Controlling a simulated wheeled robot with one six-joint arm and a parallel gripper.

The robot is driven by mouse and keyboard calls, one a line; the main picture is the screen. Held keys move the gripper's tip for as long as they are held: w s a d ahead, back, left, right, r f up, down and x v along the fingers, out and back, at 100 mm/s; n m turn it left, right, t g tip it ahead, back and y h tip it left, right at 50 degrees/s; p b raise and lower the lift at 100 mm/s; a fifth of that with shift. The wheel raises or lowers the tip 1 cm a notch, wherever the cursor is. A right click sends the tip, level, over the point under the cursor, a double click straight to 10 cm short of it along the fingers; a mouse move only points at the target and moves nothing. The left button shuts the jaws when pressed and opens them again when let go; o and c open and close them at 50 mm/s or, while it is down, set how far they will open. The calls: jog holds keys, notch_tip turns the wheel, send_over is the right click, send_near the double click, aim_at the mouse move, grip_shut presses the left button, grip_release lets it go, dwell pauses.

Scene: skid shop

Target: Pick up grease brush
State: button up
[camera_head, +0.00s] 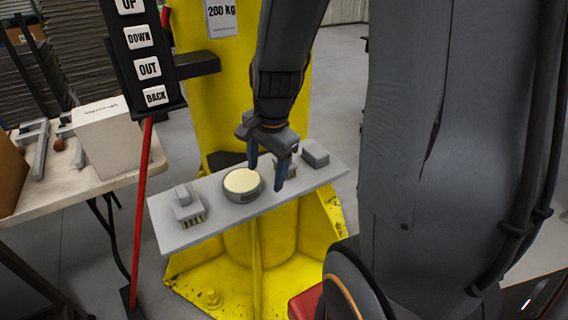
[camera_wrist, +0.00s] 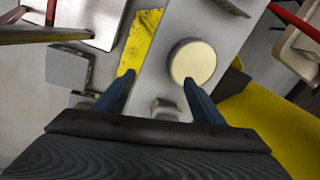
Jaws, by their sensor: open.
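One brush (camera_head: 188,207) stands at the left end. The other brush (camera_head: 292,170) is partly hidden behind my gripper's right finger. I cannot tell which is the grease brush. My gripper (camera_head: 266,177) is open and empty above the plate, beside a round tin with a cream top (camera_head: 243,181). In the wrist view the tin (camera_wrist: 193,62) lies just beyond the right fingertip, and a small grey piece (camera_wrist: 165,104) shows between the fingers (camera_wrist: 159,77), partly cut off by the gripper body.
A plain grey block (camera_head: 315,153) sits at the plate's right end. The plate is mounted on a yellow column (camera_head: 200,90). A button panel (camera_head: 143,60) and a red pole (camera_head: 143,190) stand in front at left. A table (camera_head: 60,190) with a white box (camera_head: 107,140) is further left.

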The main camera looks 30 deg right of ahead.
jog(key=w+d+m, duration=0.4)
jog(key=d+m, duration=0.1)
jog(key=m, duration=0.5)
jog(key=m+t, duration=0.1)
jog(key=m, duration=1)
send_over(293, 166)
jog(key=w, duration=0.2)
jog(key=shift+a+f, duration=0.15)
jog(key=shift+a, duration=0.05)
jog(key=shift+d+f, duration=0.1)
jog(key=shift+w+f, duration=0.1)
jog(key=shift+f, duration=0.25)
jog(key=shift+a+x, duration=0.1)
jog(key=shift+x, duration=1.65)
jog(key=shift+a+x, duration=0.15)
jog(key=shift+x, duration=1.6)
jog(key=shift+w+r, duration=0.15)
jog(key=shift+w, duration=0.05)
jog(key=c, duration=1.2)
